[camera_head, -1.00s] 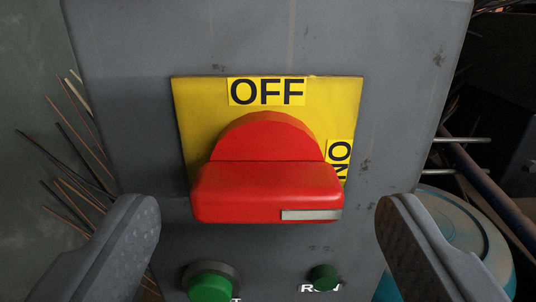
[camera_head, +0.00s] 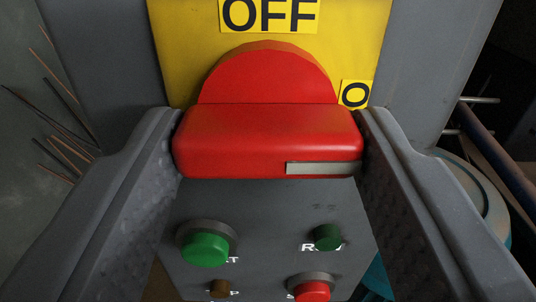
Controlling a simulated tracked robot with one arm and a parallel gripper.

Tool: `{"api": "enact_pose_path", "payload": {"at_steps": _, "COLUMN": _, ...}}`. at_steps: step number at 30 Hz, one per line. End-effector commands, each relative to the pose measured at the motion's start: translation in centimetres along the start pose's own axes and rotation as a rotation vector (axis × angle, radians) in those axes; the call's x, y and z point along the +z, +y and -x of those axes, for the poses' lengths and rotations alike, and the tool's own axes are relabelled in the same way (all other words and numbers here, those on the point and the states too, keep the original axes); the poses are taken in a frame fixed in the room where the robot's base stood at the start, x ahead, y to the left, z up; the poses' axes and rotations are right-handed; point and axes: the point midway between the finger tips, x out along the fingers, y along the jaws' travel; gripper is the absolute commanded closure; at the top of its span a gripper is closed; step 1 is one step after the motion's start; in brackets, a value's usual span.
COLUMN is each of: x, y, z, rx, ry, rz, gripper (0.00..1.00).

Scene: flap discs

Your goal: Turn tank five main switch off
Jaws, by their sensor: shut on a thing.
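The main switch (camera_head: 250,140) is a red rotary knob with a wide horizontal handle. It sits on a yellow plate (camera_head: 180,50) marked OFF at the top and ON, partly hidden, at the right. A pale marker strip on the handle's right end points right, on the ON side. My gripper (camera_head: 270,140) is shut on the handle, with one grey finger at its left end and the other at its right end.
The switch is on a grey box (camera_head: 420,50). Below the handle are a green button (camera_head: 205,245), a small green lamp (camera_head: 327,238), a red button (camera_head: 312,288) and a brown one (camera_head: 219,289). Loose wires (camera_head: 55,110) stick out at left. A teal drum (camera_head: 480,190) stands at right.

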Motion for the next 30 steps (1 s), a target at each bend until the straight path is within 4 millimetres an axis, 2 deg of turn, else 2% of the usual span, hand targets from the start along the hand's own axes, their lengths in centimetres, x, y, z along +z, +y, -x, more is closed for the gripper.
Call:
{"api": "enact_pose_path", "payload": {"at_steps": 11, "x": -0.36, "y": -0.04, "z": -0.01, "rx": -0.001, "ry": -0.001, "rz": 0.196, "gripper": 0.74}}
{"api": "enact_pose_path", "payload": {"at_steps": 30, "x": -0.27, "y": -0.11, "z": 0.0, "rx": -0.002, "ry": 0.001, "rz": 0.8, "gripper": 0.74}}
